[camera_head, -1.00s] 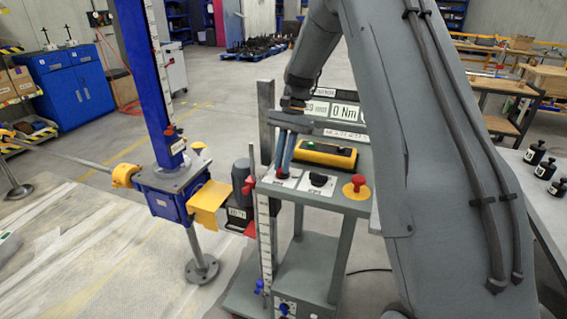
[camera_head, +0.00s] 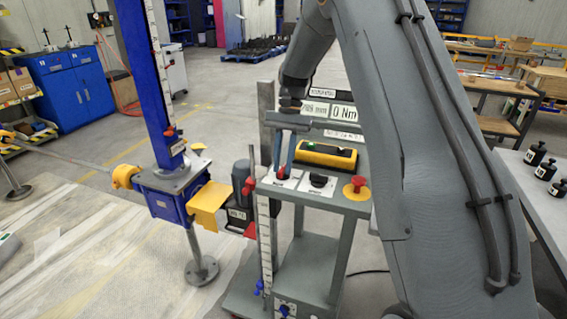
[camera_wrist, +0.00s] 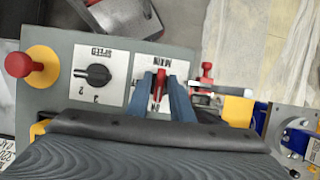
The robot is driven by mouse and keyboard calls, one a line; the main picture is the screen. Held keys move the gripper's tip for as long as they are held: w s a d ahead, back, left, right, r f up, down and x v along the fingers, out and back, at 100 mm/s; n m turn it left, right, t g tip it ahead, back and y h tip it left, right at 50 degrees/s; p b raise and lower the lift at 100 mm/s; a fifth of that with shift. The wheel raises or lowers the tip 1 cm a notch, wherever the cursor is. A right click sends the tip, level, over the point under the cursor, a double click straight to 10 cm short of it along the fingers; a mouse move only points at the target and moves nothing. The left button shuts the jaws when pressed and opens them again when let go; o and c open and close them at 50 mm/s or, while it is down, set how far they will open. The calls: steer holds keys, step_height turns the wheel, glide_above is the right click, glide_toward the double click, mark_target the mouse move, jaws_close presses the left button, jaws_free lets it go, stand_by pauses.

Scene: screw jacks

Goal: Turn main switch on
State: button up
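The red main switch (camera_wrist: 160,82) sits on a white plate marked MAIN, with partly covered lettering that seems to read ON below it. Its handle looks in line with the fingers in the wrist view. My gripper (camera_wrist: 161,84) points down at it, one blue finger on each side of the handle. The fingers stand apart, and I see no clear firm contact. In the head view my gripper (camera_head: 284,152) is over the panel's left plate, and the red switch (camera_head: 282,171) shows low between the fingertips.
The black speed knob (camera_wrist: 98,75) is beside the main switch, with a red mushroom button (camera_wrist: 20,65) on a yellow base beyond it. A yellow-black box (camera_head: 325,155) stands at the panel's back. The blue screw jack (camera_head: 172,190) and a vertical scale (camera_head: 264,240) stand to the left.

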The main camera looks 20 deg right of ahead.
steer(key=shift+o, duration=0.7)
steer(key=shift+w+d+r, duration=0.1)
steer(key=shift+w+r, duration=0.05)
steer(key=shift+r, duration=0.05)
steer(key=b+v, duration=0.2)
steer(key=v, duration=0.5)
steer(key=shift+r+b, duration=0.2)
steer(key=shift+b, duration=0.15)
steer(key=s+a+f+n+t+h, duration=0.1)
steer(key=s+f, duration=0.4)
steer(key=s, duration=0.8)
steer(key=s+a+f+n+t+h, duration=0.1)
steer(key=s+f+n+t, duration=0.3)
steer(key=s, duration=1)
steer(key=shift+s+a+f+n+h, duration=0.2)
steer(key=shift+f+n+h, duration=0.1)
steer(key=shift+f+n, duration=0.65)
